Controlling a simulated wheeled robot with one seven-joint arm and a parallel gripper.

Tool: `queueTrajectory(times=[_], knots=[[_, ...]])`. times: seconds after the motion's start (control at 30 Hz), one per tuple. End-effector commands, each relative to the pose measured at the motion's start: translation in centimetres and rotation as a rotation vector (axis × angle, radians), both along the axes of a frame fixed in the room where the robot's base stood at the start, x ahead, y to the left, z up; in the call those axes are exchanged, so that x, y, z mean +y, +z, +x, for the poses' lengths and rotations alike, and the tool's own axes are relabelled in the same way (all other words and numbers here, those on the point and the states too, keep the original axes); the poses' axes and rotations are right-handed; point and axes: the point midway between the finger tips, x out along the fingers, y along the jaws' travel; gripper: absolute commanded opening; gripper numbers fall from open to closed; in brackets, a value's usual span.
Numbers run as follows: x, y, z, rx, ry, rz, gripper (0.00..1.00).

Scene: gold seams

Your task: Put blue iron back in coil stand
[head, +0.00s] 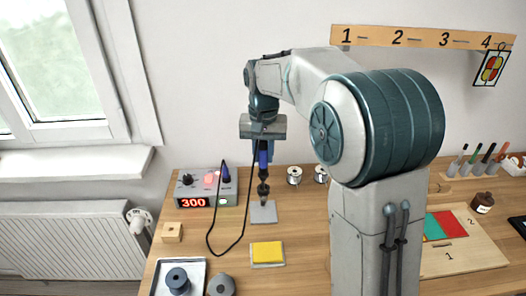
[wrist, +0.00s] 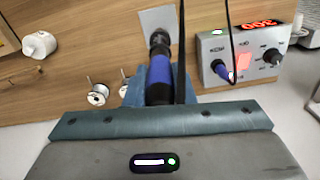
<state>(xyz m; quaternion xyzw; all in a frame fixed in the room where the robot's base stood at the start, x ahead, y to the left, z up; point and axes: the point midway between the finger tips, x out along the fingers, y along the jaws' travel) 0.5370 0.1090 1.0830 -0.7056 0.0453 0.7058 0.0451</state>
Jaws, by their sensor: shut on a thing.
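The blue iron (head: 263,157) hangs upright, tip end down, in my gripper (head: 263,143), which is shut on it. Its blue handle (wrist: 160,75) also shows in the wrist view. Below the handle is a dark, stepped part (head: 263,188), directly over the grey plate (head: 263,213) on the bench. I take this plate as the coil stand's base, and it also shows in the wrist view (wrist: 155,18). The coil and the iron's tip cannot be clearly told apart, so I cannot tell whether the tip is inside the coil.
A control box (head: 205,188) reading 300 stands left of the iron. A black cord (head: 225,248) loops over the bench. A yellow sponge (head: 267,252) lies in front, and solder reels (head: 294,176) stand to the right. A white tray (head: 195,267) sits at front left.

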Motion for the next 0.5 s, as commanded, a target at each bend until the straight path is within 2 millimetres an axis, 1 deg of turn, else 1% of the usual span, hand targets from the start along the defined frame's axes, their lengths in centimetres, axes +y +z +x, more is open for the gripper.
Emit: queueTrajectory(times=[0.5], knots=[[0.0,-1.4,0.0,0.0,0.0,0.0,0.0]])
